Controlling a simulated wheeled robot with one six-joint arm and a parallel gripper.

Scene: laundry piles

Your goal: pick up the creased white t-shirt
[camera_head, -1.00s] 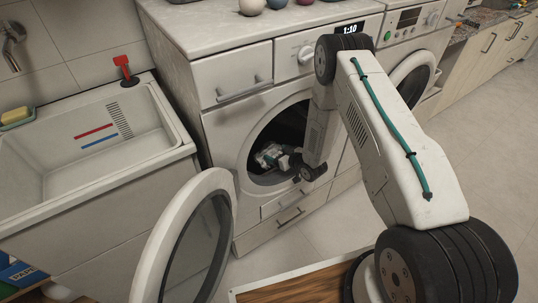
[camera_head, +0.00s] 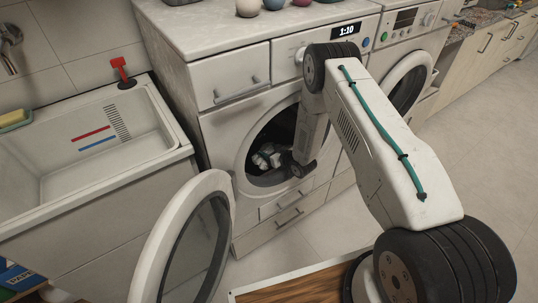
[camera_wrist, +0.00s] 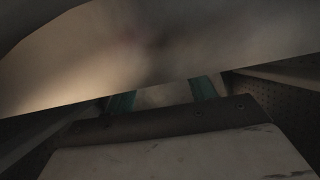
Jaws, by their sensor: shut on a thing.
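My gripper (camera_head: 277,161) reaches through the open door of the front washing machine (camera_head: 222,135) into its dark drum. A white cloth, which looks like the t-shirt (camera_head: 262,158), shows at the gripper's end, low in the drum opening. In the wrist view the pale cloth (camera_wrist: 120,60) fills the upper part, close to the camera and blurred. The two green fingers of my gripper (camera_wrist: 163,95) are shut on the cloth, with pale fabric between them. Its creases are hard to make out, and much of it is hidden.
The round glass door (camera_head: 190,245) stands open at front left. A white sink (camera_head: 85,135) is to the left of the machine. A wood-topped surface (camera_head: 300,287) lies in front. Floor is clear at right.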

